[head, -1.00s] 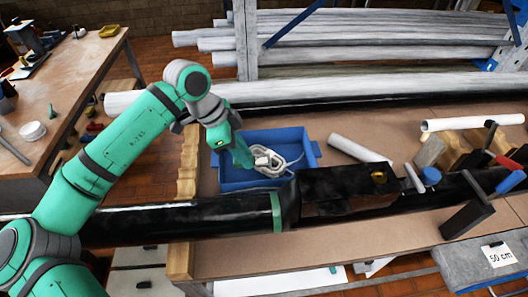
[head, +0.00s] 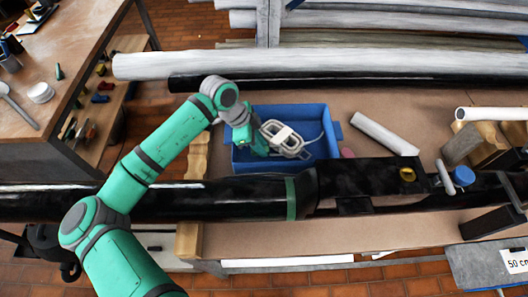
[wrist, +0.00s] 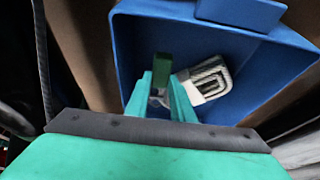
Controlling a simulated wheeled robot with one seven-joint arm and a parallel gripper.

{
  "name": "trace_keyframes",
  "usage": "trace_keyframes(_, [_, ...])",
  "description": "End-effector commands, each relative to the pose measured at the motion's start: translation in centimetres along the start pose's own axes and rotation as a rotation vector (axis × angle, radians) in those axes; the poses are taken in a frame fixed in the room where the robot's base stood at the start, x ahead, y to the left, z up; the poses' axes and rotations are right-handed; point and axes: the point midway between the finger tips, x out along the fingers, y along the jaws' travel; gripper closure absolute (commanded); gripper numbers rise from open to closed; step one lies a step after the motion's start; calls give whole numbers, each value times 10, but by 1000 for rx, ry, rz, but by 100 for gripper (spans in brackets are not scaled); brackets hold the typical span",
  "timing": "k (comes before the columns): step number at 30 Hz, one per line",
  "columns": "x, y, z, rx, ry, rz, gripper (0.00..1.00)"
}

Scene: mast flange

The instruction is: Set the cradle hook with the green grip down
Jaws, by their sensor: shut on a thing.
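My gripper (wrist: 161,98) is over the left part of the blue tray (wrist: 128,45) and points down into it. Its two green fingers are shut on the dark green grip (wrist: 162,68) of the cradle hook. The grip sticks out past the fingers, and a little pale metal shows between them. The rest of the hook is hidden. In the head view my gripper (head: 257,148) is at the left inside of the tray (head: 325,117), and the hook cannot be made out there. I cannot tell whether the hook touches the tray floor.
A pale coiled strap (head: 284,138) lies in the tray, just right of my gripper; it also shows in the wrist view (wrist: 208,80). A black pipe (head: 240,196) runs in front of the tray. A white tube (head: 384,133) lies to the right. Bare bench shows behind.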

Motion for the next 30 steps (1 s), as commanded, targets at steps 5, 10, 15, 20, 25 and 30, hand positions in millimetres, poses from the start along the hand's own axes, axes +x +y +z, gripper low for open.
trace_keyframes(5, [19, 0, 8, -1, 1, -1, 100])
trace_keyframes(10, [36, 0, 14, -1, 2, 2, 100])
trace_keyframes(15, [52, 0, 21, -1, 2, 0, 100])
trace_keyframes(20, [53, 0, 20, 2, 1, 0, 100])
trace_keyframes(25, [54, 0, 21, 2, 1, 0, 72])
trace_keyframes(30, [54, 0, 21, 2, 1, 0, 60])
